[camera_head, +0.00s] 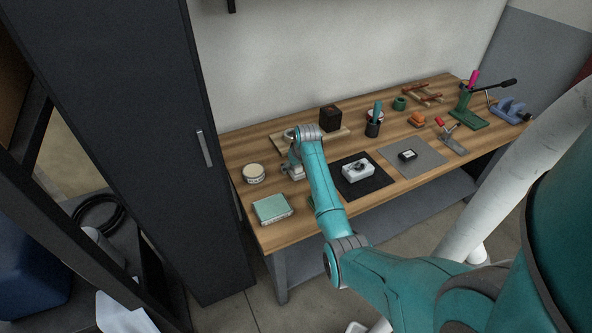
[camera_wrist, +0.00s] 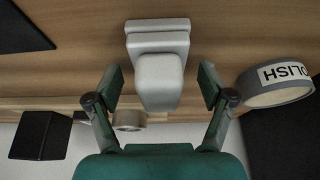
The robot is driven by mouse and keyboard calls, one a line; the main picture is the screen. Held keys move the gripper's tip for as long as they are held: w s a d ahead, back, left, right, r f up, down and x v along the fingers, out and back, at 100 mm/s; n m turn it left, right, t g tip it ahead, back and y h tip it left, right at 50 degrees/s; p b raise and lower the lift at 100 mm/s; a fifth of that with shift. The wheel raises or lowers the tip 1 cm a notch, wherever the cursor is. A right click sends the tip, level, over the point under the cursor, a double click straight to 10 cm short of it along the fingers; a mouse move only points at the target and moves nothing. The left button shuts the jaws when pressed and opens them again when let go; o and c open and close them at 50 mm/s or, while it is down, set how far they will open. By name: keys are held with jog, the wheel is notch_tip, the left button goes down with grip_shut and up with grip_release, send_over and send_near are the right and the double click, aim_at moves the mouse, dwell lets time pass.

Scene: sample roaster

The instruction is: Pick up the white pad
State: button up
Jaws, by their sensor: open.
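A pale grey-white block with a stepped base and a rounded upper part, which looks like the white pad (camera_wrist: 160,78), stands on the wooden bench. In the wrist view it is between the two spread fingers of my gripper (camera_wrist: 161,86), with gaps visible on both sides. In the head view a pale part of it (camera_head: 291,171) shows at the end of my arm, and my gripper (camera_head: 295,162) is there too, mostly hidden by my wrist. My gripper is open and holds nothing.
A round tin marked "OLISH" (camera_wrist: 278,84) stands close beside one finger. A green-topped box (camera_head: 271,208) is nearer the bench's front left. A white box (camera_head: 357,171) sits on a black mat (camera_head: 378,183) to the right. A dark block (camera_head: 330,118) stands behind.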

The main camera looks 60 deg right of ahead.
jog(key=c, duration=1.3)
jog(key=shift+r, duration=0.1)
notch_tip(320, 180, up, 10)
jog(key=shift+f, duration=0.1)
